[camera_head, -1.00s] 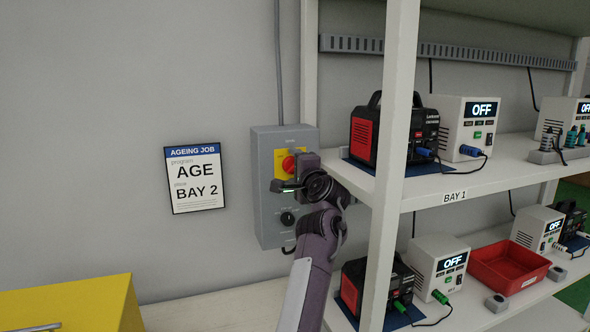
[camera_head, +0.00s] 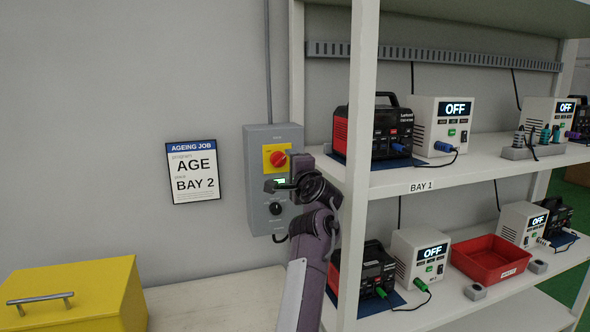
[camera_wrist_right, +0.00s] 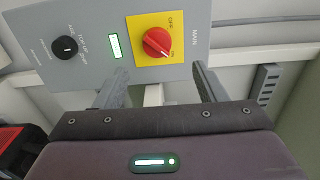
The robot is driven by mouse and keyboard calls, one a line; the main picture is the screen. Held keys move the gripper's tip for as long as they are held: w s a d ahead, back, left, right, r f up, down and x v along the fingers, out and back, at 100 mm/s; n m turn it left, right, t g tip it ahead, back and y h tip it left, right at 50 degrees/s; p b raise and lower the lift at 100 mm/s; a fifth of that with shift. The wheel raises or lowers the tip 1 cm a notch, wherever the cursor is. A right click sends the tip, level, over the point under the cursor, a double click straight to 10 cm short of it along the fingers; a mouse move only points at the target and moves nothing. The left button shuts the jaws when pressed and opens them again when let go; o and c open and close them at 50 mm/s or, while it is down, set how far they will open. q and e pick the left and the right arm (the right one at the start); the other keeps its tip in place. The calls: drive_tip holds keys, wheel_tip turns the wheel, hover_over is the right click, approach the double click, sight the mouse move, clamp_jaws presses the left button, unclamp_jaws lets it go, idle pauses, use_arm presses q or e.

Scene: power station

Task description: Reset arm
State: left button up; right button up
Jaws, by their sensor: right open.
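My right arm reaches up from the bottom of the head view. Its gripper (camera_head: 276,186) is open and empty in front of the grey control box (camera_head: 257,143) on the wall. In the wrist view the fingers (camera_wrist_right: 160,82) are spread apart below the red rotary switch (camera_wrist_right: 158,42), without holding it. My left gripper is not in view.
A white shelf rack (camera_head: 361,130) stands close to the right of my arm, with power units, OFF-display testers and a red tray (camera_head: 487,262). A yellow box (camera_head: 75,290) stands lower left. A sign reading AGE, BAY 2 (camera_head: 193,172) hangs on the wall.

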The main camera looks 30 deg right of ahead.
drive_tip(key=s+a+f+n+g+y, duration=0.1)
drive_tip(key=s+a+f+n+g, duration=0.15)
drive_tip(key=s+f+n, duration=0.4)
drive_tip(key=s+a+f+n+g, duration=0.2)
drive_tip(key=s+a+f, duration=0.1)
drive_tip(key=f, duration=0.7)
drive_tip(key=s+a+f+n+g+y, duration=0.15)
drive_tip(key=s+f+n, duration=0.25)
drive_tip(key=f, duration=0.4)
drive_tip(key=s+a+f+n+g+y, duration=0.1)
drive_tip(key=s+a+f+n+g, duration=0.3)
drive_tip(key=s, duration=0.5)
drive_tip(key=s+a+f+n+g, duration=0.1)
drive_tip(key=s+a+f+n, duration=0.2)
drive_tip(key=s+a+f, duration=0.45)
drive_tip(key=s+a+f+n+g+y, duration=0.1)
drive_tip(key=s+a+f+n+g, duration=0.25)
drive_tip(key=s, duration=0.65)
wheel_tip(320, 180, down, 29)
drive_tip(key=s, duration=0.2)
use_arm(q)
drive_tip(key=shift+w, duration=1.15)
use_arm(e)
drive_tip(key=s+d+f+g, duration=0.2)
drive_tip(key=s+d+f, duration=0.1)
drive_tip(key=s+f, duration=1.5)
drive_tip(key=shift+s, duration=0.8)
